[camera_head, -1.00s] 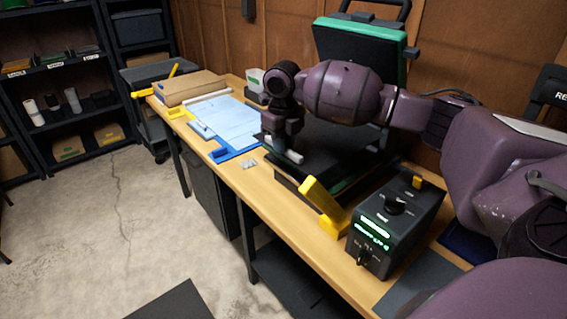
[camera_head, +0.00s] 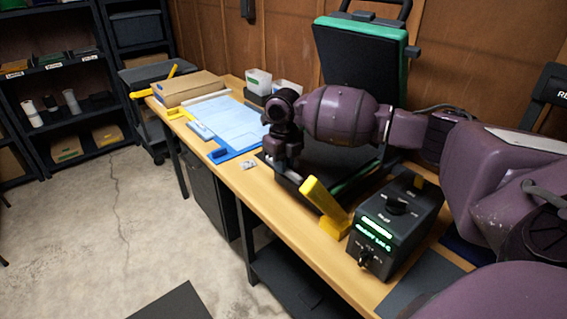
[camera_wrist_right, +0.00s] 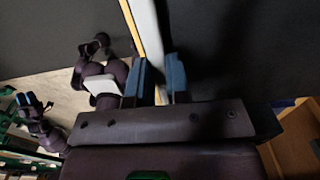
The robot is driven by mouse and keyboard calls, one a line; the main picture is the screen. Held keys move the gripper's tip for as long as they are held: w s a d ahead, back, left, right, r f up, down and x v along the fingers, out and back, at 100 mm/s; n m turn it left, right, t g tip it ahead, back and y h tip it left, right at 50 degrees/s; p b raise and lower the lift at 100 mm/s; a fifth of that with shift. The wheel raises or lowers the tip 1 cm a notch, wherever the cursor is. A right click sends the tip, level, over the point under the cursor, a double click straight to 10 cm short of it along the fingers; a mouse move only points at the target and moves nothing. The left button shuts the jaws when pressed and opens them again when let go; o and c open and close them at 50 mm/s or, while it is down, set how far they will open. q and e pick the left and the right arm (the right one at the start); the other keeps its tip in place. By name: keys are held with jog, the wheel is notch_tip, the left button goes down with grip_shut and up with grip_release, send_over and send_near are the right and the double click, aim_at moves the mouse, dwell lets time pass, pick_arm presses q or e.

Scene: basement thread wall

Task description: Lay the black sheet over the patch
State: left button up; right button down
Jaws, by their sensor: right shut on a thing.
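My right gripper (camera_head: 284,176) is low over the near left part of the open press, pointing down. In the right wrist view, its two blue fingertips (camera_wrist_right: 157,78) are close together on either side of a thin pale strip (camera_wrist_right: 146,35). Large dark surfaces fill the view on both sides of this strip. What I take for the black sheet (camera_head: 264,158) shows as a dark edge by the gripper; the arm hides most of it, and it blends with the dark press bed. I cannot make out the patch. My left gripper is not visible in the head view.
The press lid (camera_head: 357,62) stands open behind my arm. A yellow handle (camera_head: 322,200) and a black control box (camera_head: 398,222) stand in front. Blue sheets (camera_head: 230,122), white bins (camera_head: 259,78) and a cardboard box (camera_head: 188,88) lie farther along the bench.

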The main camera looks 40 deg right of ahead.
jog(key=shift+f, duration=0.2)
jog(key=c, duration=1.1)
grip_release()
jog(key=shift+r, duration=0.15)
notch_tip(320, 180, up, 12)
jog(key=p, duration=0.1)
jog(key=shift+r, duration=0.2)
jog(key=shift+f, duration=0.1)
